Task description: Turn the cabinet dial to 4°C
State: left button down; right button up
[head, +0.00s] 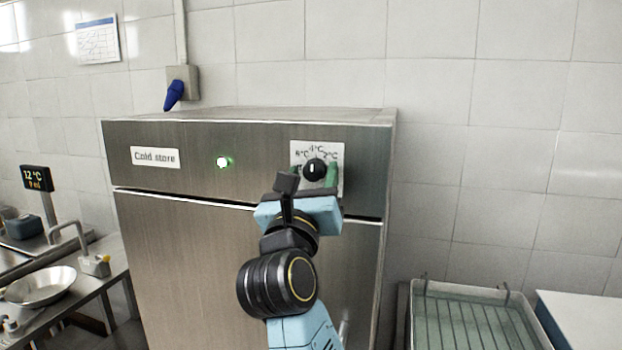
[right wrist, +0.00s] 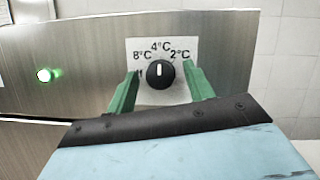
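The cabinet dial (head: 314,169) is a round black knob on a white plate (right wrist: 189,91) at the upper right of the steel cabinet's front. The right wrist view shows the dial (right wrist: 160,74) with 8°C, 4°C and 2°C printed in an arc above it; another mark at its left is partly hidden. Its white pointer line stands about upright, toward 4°C. My right gripper (right wrist: 160,72) is open, with one green finger on each side of the dial and a visible gap to each. The head view also shows it (head: 314,180) at the dial. My left gripper is not in view.
The cabinet front (head: 200,250) carries a "Cold store" label (head: 155,157) and a lit green lamp (head: 223,162). A bench with a metal pan (head: 40,287) and a 12°C display (head: 36,178) is at left. A tray-like basin (head: 470,320) stands at right.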

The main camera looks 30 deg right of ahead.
jog(key=shift+f, duration=0.1)
jog(key=b+v, duration=0.4)
jog(key=v, duration=0.9)
jog(key=shift+s+a, duration=0.1)
jog(key=shift+s, duration=0.05)
